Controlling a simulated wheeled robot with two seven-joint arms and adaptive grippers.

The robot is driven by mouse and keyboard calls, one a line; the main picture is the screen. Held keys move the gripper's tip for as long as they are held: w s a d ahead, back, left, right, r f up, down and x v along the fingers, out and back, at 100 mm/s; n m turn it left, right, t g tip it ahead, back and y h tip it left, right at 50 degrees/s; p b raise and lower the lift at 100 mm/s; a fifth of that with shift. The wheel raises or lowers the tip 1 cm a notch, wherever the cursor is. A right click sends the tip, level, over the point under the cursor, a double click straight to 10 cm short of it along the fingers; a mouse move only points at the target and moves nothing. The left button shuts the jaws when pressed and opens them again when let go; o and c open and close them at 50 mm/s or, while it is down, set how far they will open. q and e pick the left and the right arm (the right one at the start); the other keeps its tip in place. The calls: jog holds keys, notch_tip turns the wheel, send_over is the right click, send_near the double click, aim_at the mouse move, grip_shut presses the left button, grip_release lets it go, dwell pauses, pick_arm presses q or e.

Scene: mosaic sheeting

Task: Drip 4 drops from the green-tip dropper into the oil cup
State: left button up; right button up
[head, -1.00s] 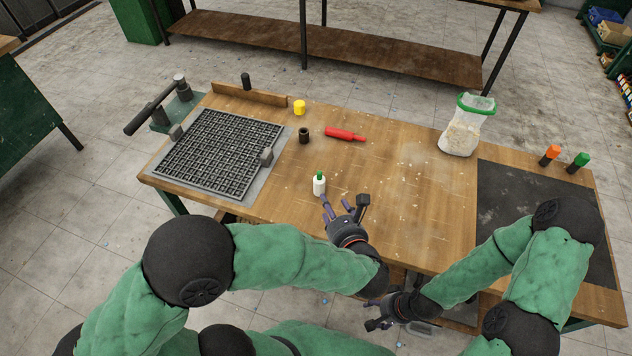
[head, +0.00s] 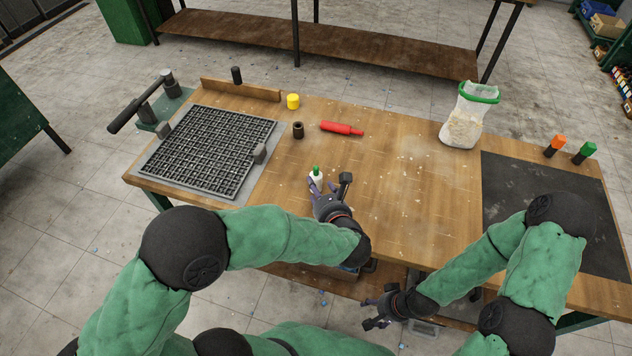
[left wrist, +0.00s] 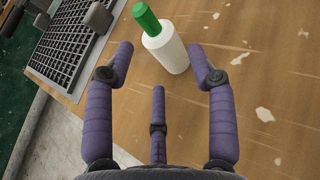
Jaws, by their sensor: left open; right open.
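The green-tip dropper, a small white bottle with a green top (head: 316,173), stands upright on the wooden table near its front edge. In the left wrist view the dropper (left wrist: 165,45) is just beyond and between the spread fingers. My left gripper (head: 328,186) is open around the near side of the dropper and does not hold it. It also shows in the left wrist view (left wrist: 162,75). My right gripper (head: 372,311) is open and empty, low in front of the table edge. A small dark cup (head: 298,130), possibly the oil cup, stands behind the dropper.
A red tool (head: 341,128) and a yellow pot (head: 293,101) lie farther back. A black grid (head: 207,150) is at left. A green-rimmed bag (head: 463,125), a dark mat (head: 550,205), and orange (head: 555,146) and green (head: 584,153) bottles are at right. The table middle is clear.

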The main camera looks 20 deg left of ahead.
pick_arm(q)
jog(key=x, duration=0.2)
jog(key=shift+w+a+f+b, duration=0.2)
jog(key=shift+a+f+b, duration=0.05)
jog(key=shift+f+b, duration=0.15)
jog(key=shift+w+a, duration=0.25)
jog(key=shift+w, duration=0.2)
jog(key=c, duration=0.8)
jog(key=shift+c, duration=0.2)
